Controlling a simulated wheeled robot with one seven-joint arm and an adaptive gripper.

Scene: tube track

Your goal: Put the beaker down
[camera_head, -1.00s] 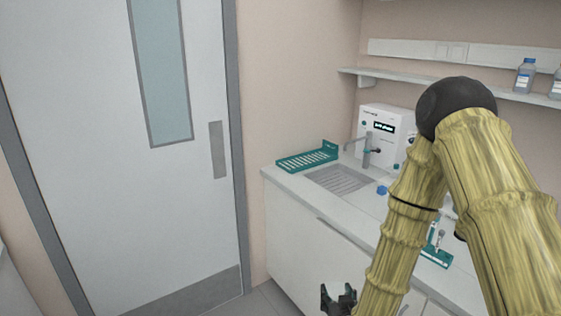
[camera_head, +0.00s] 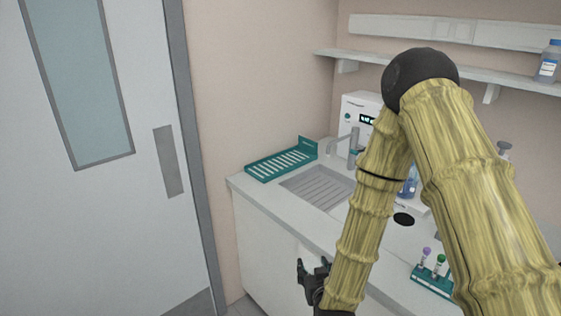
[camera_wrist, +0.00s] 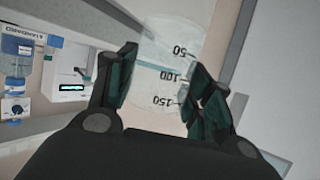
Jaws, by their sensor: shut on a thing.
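The beaker (camera_wrist: 165,42) is clear, with dark marks 50, 100 and 150 that read upside down in the wrist view. My gripper (camera_wrist: 163,62) is shut on it, with the dark green finger pads on either side of its wall. In the head view my gripper (camera_head: 312,278) hangs in front of the counter's cabinet face, near the counter's front edge. I cannot make out the clear beaker in the head view. Whether it holds anything is hard to tell.
The white counter (camera_head: 335,228) carries a teal rack (camera_head: 280,163), a sink drainer (camera_head: 318,187), a white device (camera_head: 362,105), a blue bottle (camera_head: 409,187) and a teal tube rack (camera_head: 432,280). My arm hides part of the counter. A grey-framed door (camera_head: 130,220) stands at left.

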